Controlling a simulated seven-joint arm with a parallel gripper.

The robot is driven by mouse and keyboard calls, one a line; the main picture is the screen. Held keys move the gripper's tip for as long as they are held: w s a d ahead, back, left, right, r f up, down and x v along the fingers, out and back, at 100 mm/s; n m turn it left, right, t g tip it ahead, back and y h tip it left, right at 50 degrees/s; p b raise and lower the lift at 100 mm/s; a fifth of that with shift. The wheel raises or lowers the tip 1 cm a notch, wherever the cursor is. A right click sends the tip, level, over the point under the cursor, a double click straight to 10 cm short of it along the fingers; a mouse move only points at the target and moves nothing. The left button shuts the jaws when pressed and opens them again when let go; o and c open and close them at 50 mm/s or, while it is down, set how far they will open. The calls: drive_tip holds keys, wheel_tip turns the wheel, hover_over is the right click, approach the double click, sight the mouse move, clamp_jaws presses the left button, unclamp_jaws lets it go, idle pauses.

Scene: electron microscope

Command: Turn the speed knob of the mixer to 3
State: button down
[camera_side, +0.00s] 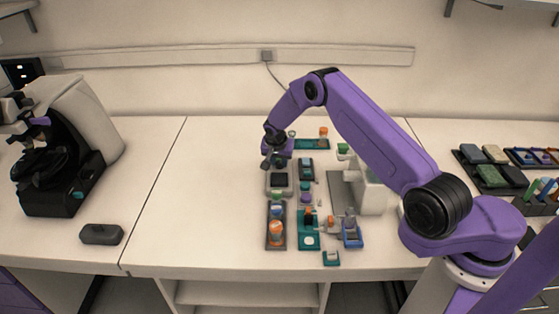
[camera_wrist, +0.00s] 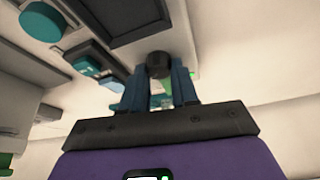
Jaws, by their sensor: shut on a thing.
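In the wrist view a small dark round knob (camera_wrist: 158,62) stands on a pale housing, which looks like the mixer (camera_wrist: 182,25), beside a dark rectangular panel. My gripper (camera_wrist: 157,76) has its two blue fingers shut on the knob, one on each side. In the side view my gripper (camera_side: 273,158) points down at the rear edge of the small pale mixer with a dark top (camera_side: 279,190). The knob is hidden there by the gripper. I cannot read any speed marks or the knob's setting.
Bottles in a tray (camera_side: 276,244), a teal holder (camera_side: 308,243) and a blue rack (camera_side: 352,241) stand in front. A pale instrument (camera_side: 372,193) is close on the right. The microscope (camera_side: 85,115) stands far left.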

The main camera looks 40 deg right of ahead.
drive_tip(key=shift+m, duration=0.4)
drive_tip(key=c, duration=0.9)
unclamp_jaws()
drive_tip(key=shift+o, duration=0.2)
drive_tip(key=v, duration=1.7)
drive_tip(key=shift+w+a+r, duration=0.15)
drive_tip(key=shift+w+r, duration=0.1)
